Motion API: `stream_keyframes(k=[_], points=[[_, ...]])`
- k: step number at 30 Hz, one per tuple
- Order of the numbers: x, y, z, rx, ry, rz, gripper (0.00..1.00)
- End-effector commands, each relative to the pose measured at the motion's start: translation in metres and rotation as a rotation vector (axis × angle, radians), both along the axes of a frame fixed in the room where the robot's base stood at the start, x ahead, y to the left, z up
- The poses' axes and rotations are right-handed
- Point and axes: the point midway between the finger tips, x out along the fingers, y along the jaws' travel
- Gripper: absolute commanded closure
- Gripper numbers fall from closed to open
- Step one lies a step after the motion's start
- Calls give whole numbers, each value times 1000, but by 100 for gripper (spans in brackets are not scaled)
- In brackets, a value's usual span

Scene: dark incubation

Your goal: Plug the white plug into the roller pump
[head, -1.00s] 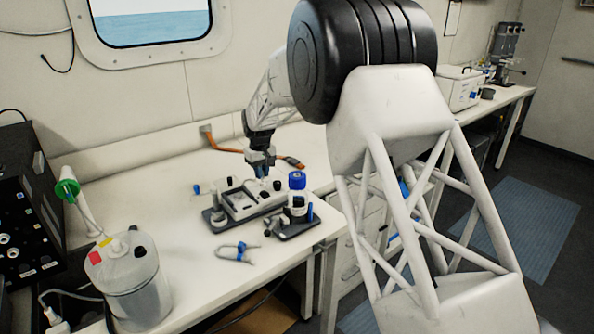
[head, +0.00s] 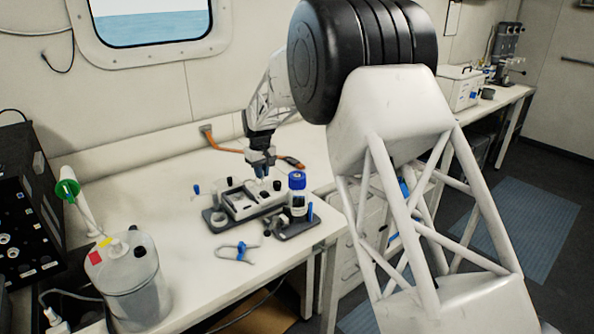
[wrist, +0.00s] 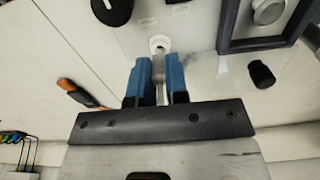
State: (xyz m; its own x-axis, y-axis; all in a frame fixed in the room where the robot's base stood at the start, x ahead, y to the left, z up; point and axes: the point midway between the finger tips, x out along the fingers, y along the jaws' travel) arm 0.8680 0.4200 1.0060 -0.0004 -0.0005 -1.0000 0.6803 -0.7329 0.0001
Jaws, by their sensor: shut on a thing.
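My gripper (head: 262,168) reaches down over the pale roller pump (head: 238,207) on the bench. In the wrist view, the gripper's blue fingers (wrist: 156,75) are shut on the white plug (wrist: 158,72), a narrow pale piece between them. The plug points at a white ring-shaped socket (wrist: 159,43) on the pump's pale face. Its tip is at or very close to the ring; I cannot tell whether it is inside. In the head view the plug is too small to make out clearly.
A blue-capped bottle (head: 297,194) stands in a dark holder just right of the pump. A blue-and-grey looped tube (head: 236,252) lies in front. A large clear canister (head: 128,280) stands at the left front. Black knobs (wrist: 262,74) flank the socket.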

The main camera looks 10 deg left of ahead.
Motion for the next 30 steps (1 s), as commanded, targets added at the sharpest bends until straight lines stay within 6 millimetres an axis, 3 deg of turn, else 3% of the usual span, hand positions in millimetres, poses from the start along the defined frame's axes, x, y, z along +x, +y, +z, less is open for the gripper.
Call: stream_keyframes(k=[30], points=[[0,0,-5,0,0,0,100]])
